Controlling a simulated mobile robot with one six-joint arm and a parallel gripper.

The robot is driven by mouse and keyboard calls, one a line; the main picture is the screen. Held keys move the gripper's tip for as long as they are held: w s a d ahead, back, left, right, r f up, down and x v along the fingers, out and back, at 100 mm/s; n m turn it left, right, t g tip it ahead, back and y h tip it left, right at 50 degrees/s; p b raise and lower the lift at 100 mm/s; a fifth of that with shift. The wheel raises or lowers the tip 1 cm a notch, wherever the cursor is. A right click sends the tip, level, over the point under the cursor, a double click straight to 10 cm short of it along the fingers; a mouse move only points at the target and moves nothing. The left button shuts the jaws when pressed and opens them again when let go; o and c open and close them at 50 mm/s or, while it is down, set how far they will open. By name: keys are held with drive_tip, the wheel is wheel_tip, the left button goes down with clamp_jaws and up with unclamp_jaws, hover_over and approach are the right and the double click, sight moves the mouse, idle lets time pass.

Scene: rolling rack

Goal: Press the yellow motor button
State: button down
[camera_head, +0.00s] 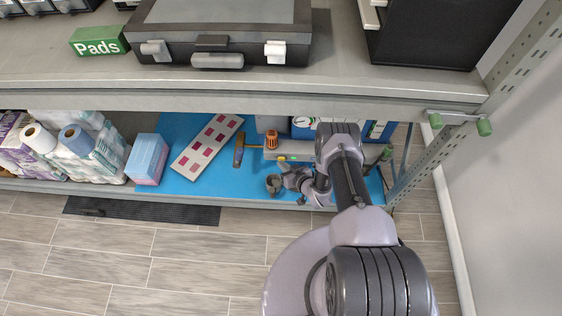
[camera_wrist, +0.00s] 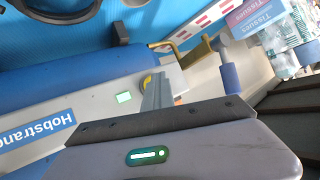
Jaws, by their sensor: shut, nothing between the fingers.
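The upper shelf edge (camera_head: 240,101) runs above my arm. A rack post (camera_head: 432,150) stands to the right.

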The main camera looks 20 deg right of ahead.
drive_tip(key=s+p, duration=0.1)
drive_tip(key=s, duration=0.1)
drive_tip(key=s+a+p, duration=0.1)
drive_tip(key=s+p, duration=0.1)
drive_tip(key=s, duration=0.1)
drive_tip(key=shift+s+a, duration=0.35)
drive_tip(key=shift+a, duration=0.05)
